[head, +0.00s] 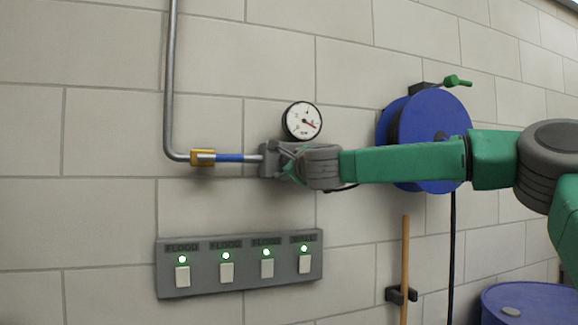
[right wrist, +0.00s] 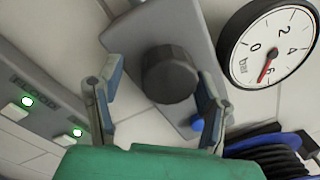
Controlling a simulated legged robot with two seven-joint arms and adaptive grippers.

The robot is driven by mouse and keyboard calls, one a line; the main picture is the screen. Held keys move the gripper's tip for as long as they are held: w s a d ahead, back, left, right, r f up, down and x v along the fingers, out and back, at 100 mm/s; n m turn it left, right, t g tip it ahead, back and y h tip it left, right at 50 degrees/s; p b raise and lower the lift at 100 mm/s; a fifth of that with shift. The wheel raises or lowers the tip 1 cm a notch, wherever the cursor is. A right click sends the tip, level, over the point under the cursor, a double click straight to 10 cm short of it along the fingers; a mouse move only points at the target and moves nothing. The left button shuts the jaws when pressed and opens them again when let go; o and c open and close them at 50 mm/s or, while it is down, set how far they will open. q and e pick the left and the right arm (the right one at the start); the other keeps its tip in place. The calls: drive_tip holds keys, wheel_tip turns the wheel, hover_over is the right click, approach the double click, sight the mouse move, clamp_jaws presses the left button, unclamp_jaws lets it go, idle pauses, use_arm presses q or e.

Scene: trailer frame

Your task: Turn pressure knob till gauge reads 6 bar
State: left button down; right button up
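The pressure gauge (head: 302,121) is a round white dial with a black rim on the wall. It shows larger in the right wrist view (right wrist: 268,44), where its red needle lies at or very near the 6. The dark round knob (right wrist: 171,74) sits on a grey block (right wrist: 150,35) below the gauge. My right gripper (head: 283,162) is in front of that block and hides the knob in the head view. In the right wrist view its two fingers (right wrist: 160,82) are spread on either side of the knob, with visible gaps. My left gripper is not in view.
A metal pipe (head: 170,80) with a yellow fitting (head: 203,158) and a blue section (head: 229,158) runs to the block. A switch panel (head: 240,288) with lit green lamps is below. A blue hose reel (head: 450,115), wooden pole (head: 405,265) and blue drum (head: 530,305) are at right.

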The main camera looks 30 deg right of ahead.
drive_tip(key=shift+r, duration=0.1)
drive_tip(key=shift+s, duration=0.2)
drive_tip(key=shift+s+a, duration=0.15)
drive_tip(key=shift+s, duration=0.2)
drive_tip(key=v, duration=1)
drive_tip(key=shift+s+f, duration=0.25)
drive_tip(key=shift+s, duration=0.15)
